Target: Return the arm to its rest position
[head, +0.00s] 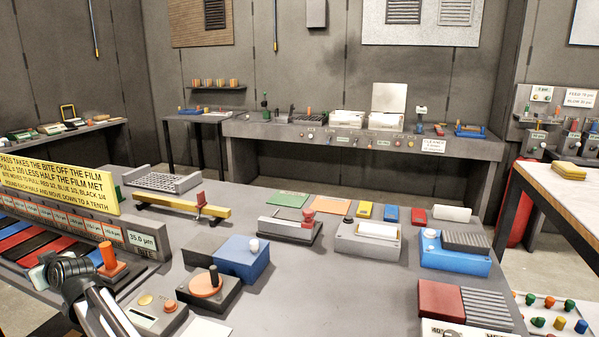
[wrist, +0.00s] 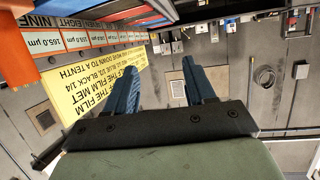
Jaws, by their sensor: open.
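My gripper (wrist: 160,80) shows in the wrist view with its two blue-grey fingers apart and nothing between them. In the head view my arm rises from the bottom left edge, and its dark end (head: 72,268) is beside an orange-handled device (head: 108,258). The fingers cannot be made out clearly there. The wrist view is upside down and shows the yellow sign (wrist: 105,90), the row of labelled thickness tiles (wrist: 95,40) and an orange part (wrist: 14,55) close at the upper left.
The grey bench holds a blue box (head: 241,258), a round orange-topped device (head: 206,284), a yellow bar (head: 180,206) and several other devices. The yellow sign (head: 55,180) stands above the strip rack at left. Bare bench (head: 330,290) shows in the middle.

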